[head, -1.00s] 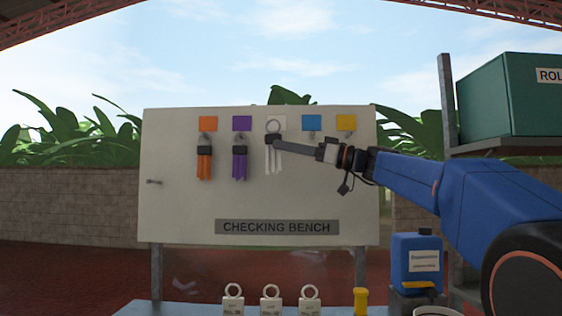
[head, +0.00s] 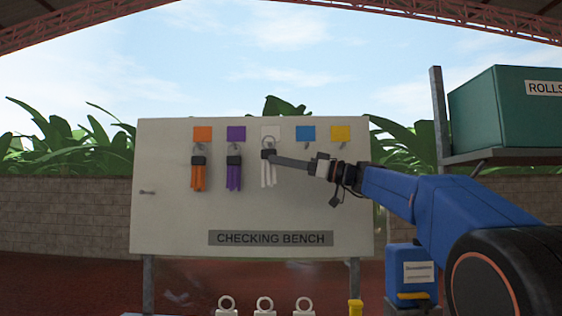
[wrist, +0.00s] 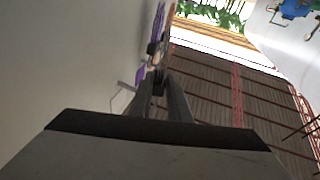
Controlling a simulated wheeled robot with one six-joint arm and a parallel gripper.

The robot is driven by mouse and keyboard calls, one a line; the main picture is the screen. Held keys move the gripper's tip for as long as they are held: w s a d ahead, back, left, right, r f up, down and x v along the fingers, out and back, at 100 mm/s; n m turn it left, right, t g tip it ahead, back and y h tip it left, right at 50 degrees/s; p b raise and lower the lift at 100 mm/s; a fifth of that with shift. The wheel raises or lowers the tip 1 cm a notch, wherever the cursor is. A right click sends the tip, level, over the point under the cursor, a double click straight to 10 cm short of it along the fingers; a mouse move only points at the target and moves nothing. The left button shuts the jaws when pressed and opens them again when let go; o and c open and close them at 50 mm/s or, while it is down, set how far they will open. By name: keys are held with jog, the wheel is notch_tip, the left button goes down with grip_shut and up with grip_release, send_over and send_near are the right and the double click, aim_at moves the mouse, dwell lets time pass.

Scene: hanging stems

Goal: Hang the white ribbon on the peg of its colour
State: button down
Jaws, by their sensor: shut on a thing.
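The white ribbon (head: 268,176), with a dark clip and a ring on top, hangs upright in front of the board below the white patch (head: 270,131). My gripper (head: 272,156) reaches in from the right and is shut on its dark clip. The ring overlaps the lower edge of the patch. The white peg is hidden around the ring, and I cannot tell whether the ring is around it. In the wrist view, my fingers (wrist: 160,88) close close to the board face; the white ribbon is hard to make out there.
The orange ribbon (head: 198,177) and purple ribbon (head: 234,175) hang to the left on the board (head: 170,220). The blue peg (head: 308,146) and yellow peg (head: 342,146) are bare.

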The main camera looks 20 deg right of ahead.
aim_at(282, 168)
jog(key=shift+w+d+f, duration=0.15)
jog(key=shift+w+d, duration=0.1)
jog(key=shift+w, duration=0.55)
jog(key=shift+w+d+f, duration=0.1)
jog(key=shift+w+d, duration=0.2)
jog(key=shift+w, duration=0.45)
jog(key=shift+w+d+f, duration=0.15)
jog(key=shift+w+d, duration=0.1)
jog(key=shift+w, duration=0.55)
jog(key=shift+w+d+f, duration=0.1)
jog(key=shift+w+f, duration=0.15)
jog(key=shift+f, duration=0.1)
jog(key=c, duration=1.6)
grip_release()
jog(key=v, duration=1.7)
jog(key=shift+s+r, duration=0.25)
jog(key=shift+s, duration=0.15)
